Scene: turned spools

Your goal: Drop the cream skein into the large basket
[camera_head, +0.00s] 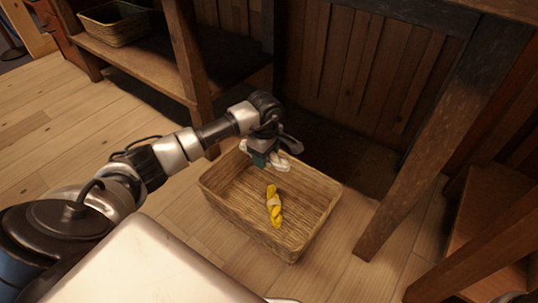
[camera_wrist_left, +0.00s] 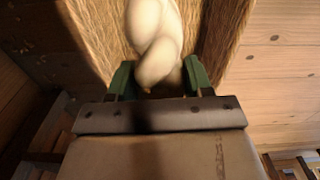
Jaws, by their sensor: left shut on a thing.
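The large basket (camera_head: 318,212) is a woven, rectangular, open container on the plank floor in the head view. A yellow skein (camera_head: 274,206) lies inside it. My left gripper (camera_head: 272,160) is over the far left part of the basket. It is shut on the cream skein (camera_head: 280,163), which hangs over the basket. In the left wrist view the twisted cream skein (camera_wrist_left: 156,45) sits between the green fingertips of my left gripper (camera_wrist_left: 156,78). The woven basket wall (camera_wrist_left: 222,40) shows behind it. My right gripper is not in view.
A smaller woven basket (camera_head: 112,24) stands on a low wooden shelf (camera_head: 140,62) at the upper left. Wooden table legs (camera_head: 425,150) rise right of the large basket. Bare floor (camera_head: 50,130) lies to the left.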

